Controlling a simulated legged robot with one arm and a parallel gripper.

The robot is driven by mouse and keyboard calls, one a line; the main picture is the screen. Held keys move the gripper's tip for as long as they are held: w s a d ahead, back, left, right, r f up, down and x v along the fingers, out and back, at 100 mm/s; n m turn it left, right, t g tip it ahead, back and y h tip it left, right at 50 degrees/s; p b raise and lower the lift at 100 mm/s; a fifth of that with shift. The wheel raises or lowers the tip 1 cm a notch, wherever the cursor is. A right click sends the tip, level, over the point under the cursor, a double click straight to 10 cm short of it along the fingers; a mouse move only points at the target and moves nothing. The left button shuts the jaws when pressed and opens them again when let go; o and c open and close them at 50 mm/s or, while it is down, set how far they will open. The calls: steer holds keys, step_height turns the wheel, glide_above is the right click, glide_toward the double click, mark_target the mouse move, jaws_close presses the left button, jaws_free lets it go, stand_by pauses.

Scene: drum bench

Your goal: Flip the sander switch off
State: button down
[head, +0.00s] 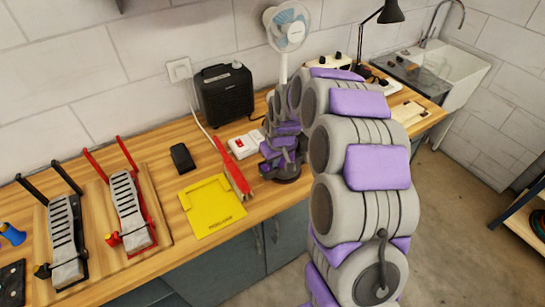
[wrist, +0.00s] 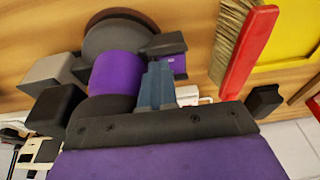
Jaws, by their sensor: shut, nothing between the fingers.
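In the wrist view, my gripper (wrist: 156,86) is shut and empty, with its blue-grey fingertips together. Beyond it are a dark disc (wrist: 112,38), a purple drum-like part (wrist: 117,74) and a small black box with a purple face (wrist: 170,50). I cannot tell for sure whether these are the sander or parts of my own arm. No switch is clear, and I cannot tell whether the fingertips touch anything. In the head view my arm reaches down to the bench and hides much of the spot beside the red-and-white power strip (head: 245,143).
A red-handled brush (head: 233,167) lies left of my arm on the wooden bench (head: 175,232), with a yellow dustpan (head: 212,206) beside it. Two pedals (head: 128,204) stand farther left. Behind are a black heater-like box (head: 225,94) and a fan (head: 287,27).

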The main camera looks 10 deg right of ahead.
steer(key=shift+a, duration=0.8)
steer(key=shift+s+a+f, duration=0.15)
steer(key=shift+f, duration=0.15)
steer(key=shift+s+d+f+t, duration=0.15)
steer(key=shift+d+t, duration=0.05)
steer(key=shift+t, duration=0.3)
steer(key=shift+s+d, duration=0.15)
steer(key=shift+d, duration=0.2)
steer(key=shift+a+f, duration=0.1)
steer(key=shift+a, duration=0.05)
steer(key=shift+w+a, duration=0.25)
steer(key=shift+w, duration=0.05)
steer(key=shift+w+d+r+p, duration=0.25)
steer(key=shift+w+r+p, duration=0.05)
steer(key=shift+w, duration=0.1)
steer(key=shift+w+a, duration=0.1)
steer(key=shift+a, duration=0.1)
